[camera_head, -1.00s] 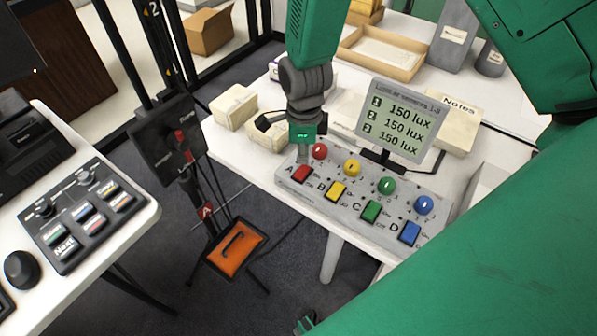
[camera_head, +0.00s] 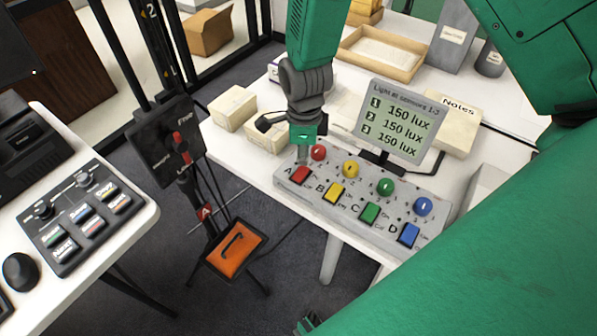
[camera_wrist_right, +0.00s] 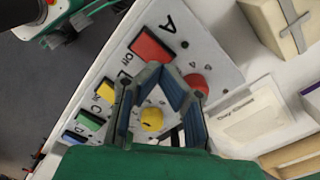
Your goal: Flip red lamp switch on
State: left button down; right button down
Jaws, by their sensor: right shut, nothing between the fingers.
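The light panel (camera_head: 345,212) lies on the white table with switches A to D. The red switch (camera_head: 300,174) sits at its left end beside the letter A, and in the wrist view it is a red rectangle (camera_wrist_right: 152,46) just beyond the fingers. A red knob (camera_head: 318,152) is behind it. My right gripper (camera_head: 302,156) points down at the red switch, shut and empty. In the wrist view its fingertips (camera_wrist_right: 160,72) are together close to the switch's edge; I cannot tell whether they touch.
Yellow (camera_head: 334,192), green (camera_head: 370,212) and blue (camera_head: 409,235) switches run to the right, each with a matching knob. A display (camera_head: 396,120) behind reads 150 lux on three lines. Boxes (camera_head: 233,108) stand left of the gripper. A separate console (camera_head: 80,215) is at the left.

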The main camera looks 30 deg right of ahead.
aim_at(304, 168)
jog(key=shift+d+f, duration=0.15)
jog(key=shift+d, duration=0.1)
jog(key=shift+a+f, duration=0.25)
jog(key=shift+d+f+b, duration=0.15)
jog(key=shift+f+b, duration=0.2)
dwell(0.3)
jog(key=shift+f+b, duration=0.35)
jog(key=shift+f, duration=0.4)
jog(key=shift+r, duration=0.1)
notch_tip(304, 168, up, 7)
jog(key=p, duration=0.7)
dwell(0.4)
jog(key=shift+s, duration=0.1)
dwell(0.3)
